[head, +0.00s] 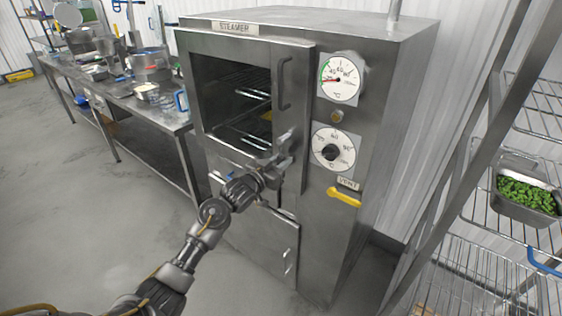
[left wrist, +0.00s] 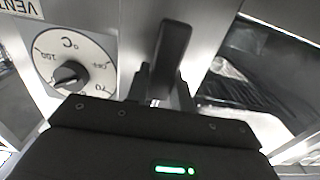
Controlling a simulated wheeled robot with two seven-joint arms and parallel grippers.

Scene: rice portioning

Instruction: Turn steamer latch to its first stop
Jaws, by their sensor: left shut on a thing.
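The steamer (head: 385,110) is a tall steel cabinet with a "STEAMER" label. Its upper front has a dark window (head: 225,85) with wire racks visible behind it. My left gripper (head: 283,158) is at the right edge of this front, left of the lower dial. In the left wrist view, its fingers (left wrist: 162,88) are shut on a dark, bar-shaped latch lever (left wrist: 174,45). In the head view the gripper mostly hides that lever. A separate upright handle (head: 284,82) stands higher on the door frame. My right gripper is out of view.
A gauge (head: 340,77) and a lower dial (head: 336,149) sit right of the latch; the dial also shows in the left wrist view (left wrist: 75,62). A yellow vent lever (head: 344,197) is below. A shelf with a green-filled pan (head: 526,196) stands right; a worktable (head: 160,118) stands left.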

